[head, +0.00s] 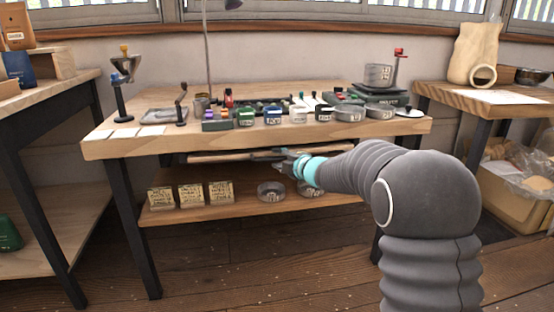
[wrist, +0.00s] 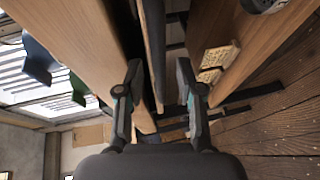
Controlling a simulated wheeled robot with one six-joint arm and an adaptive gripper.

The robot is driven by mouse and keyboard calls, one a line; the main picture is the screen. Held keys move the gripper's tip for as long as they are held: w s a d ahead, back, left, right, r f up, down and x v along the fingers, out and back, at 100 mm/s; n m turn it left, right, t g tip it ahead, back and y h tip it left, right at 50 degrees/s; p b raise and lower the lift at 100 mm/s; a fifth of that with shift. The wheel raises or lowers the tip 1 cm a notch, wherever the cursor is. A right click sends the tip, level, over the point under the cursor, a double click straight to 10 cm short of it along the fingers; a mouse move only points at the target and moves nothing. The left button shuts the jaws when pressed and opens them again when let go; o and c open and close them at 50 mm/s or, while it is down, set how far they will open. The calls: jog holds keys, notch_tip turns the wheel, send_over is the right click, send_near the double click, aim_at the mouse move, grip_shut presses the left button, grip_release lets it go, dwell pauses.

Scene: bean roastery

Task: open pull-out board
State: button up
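The pull-out board (head: 225,157) is a thin wooden slab just under the front edge of the worktable's top. My gripper (head: 262,155) is at the board's front, right of its visible middle, and my gripper and arm hide part of the board there. In the wrist view the board (wrist: 154,45) shows as a narrow strip between the two fingertips of my gripper (wrist: 159,65). The fingers are apart, with a gap on both sides of the strip. I cannot tell how far the board stands out from under the top.
The worktable top (head: 100,150) above is crowded with jars, tins and a scale. A lower shelf (head: 250,201) carries several labelled blocks (head: 191,194) and round tins (head: 271,191). Side tables stand left (head: 50,88) and right (head: 450,97). The floor in front (head: 250,265) is clear.

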jog(key=shift+w+a+f, duration=0.1)
jog(key=shift+w+a, duration=0.25)
jog(key=shift+w, duration=0.1)
grip_shut()
